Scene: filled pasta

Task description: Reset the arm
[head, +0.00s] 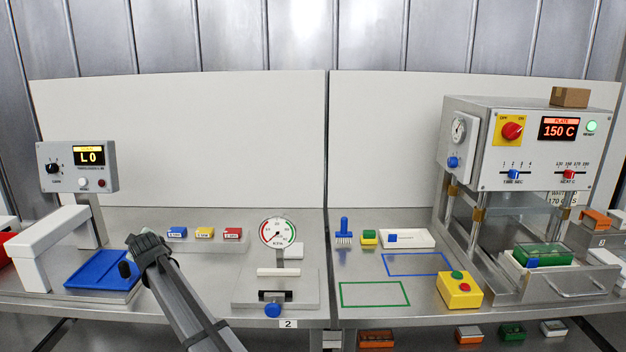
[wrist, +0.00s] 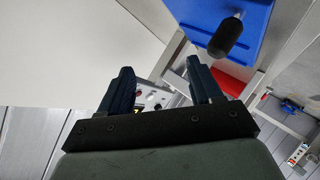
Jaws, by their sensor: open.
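My gripper (head: 147,243) is in the left part of the head view, raised over the bench beside the blue tray. In the wrist view its two dark fingers (wrist: 163,80) stand apart with nothing between them. The blue tray (head: 95,268) lies at the left with its black handle (head: 125,269) close to my gripper's left. The tray (wrist: 205,12) and handle (wrist: 227,38) also show at the top of the wrist view, beyond the fingers. I cannot tell the exact gap between gripper and handle.
A white arch (head: 45,245) and a display box (head: 77,167) stand at the left. A gauge fixture (head: 277,290) is right of my arm. A heated press (head: 530,150) and a yellow button box (head: 459,290) stand at the right. The space above the middle bench is free.

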